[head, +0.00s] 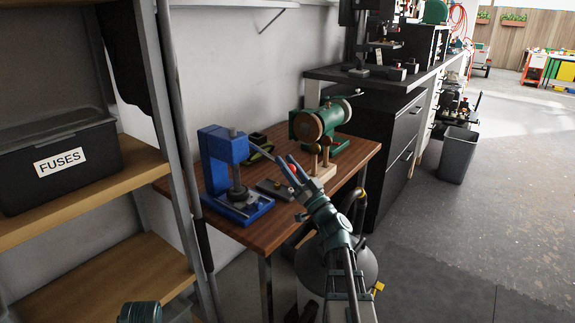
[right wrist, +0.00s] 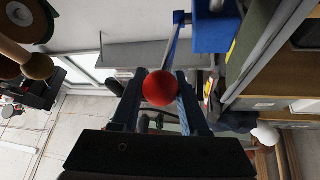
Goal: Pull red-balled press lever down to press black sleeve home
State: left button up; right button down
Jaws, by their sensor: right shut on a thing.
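The blue press (head: 222,160) stands on the wooden workbench, with its base (head: 240,210) near the bench's front edge. A dark sleeve (head: 238,192) sits upright under the ram; how deep it sits is too small to tell. The press lever (head: 263,151) slants from the press head down to the right, to its red ball (head: 293,168). My right gripper (head: 287,163) is shut on the red ball. In the right wrist view the ball (right wrist: 160,88) lies between both fingers, with the lever (right wrist: 172,47) running up to the blue press (right wrist: 215,28).
On the workbench (head: 350,155), a green machine with round copper-coloured faces (head: 310,125) stands behind my right gripper. A small dark fixture (head: 275,188) lies beside the press. A shelf with a FUSES bin (head: 60,160) stands at left. Open floor lies at right.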

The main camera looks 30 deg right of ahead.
jog(key=shift+w+d, duration=0.1)
jog(key=shift+d, duration=0.2)
jog(key=shift+c, duration=2.2)
grip_release()
jog(key=shift+a, duration=0.1)
jog(key=shift+f, duration=0.1)
jog(key=shift+s+f, duration=0.15)
jog(key=shift+s, duration=0.15)
jog(key=b+v, duration=0.7)
jog(key=v, duration=0.6)
jog(key=shift+s, duration=0.1)
jog(key=shift+c, duration=0.2)
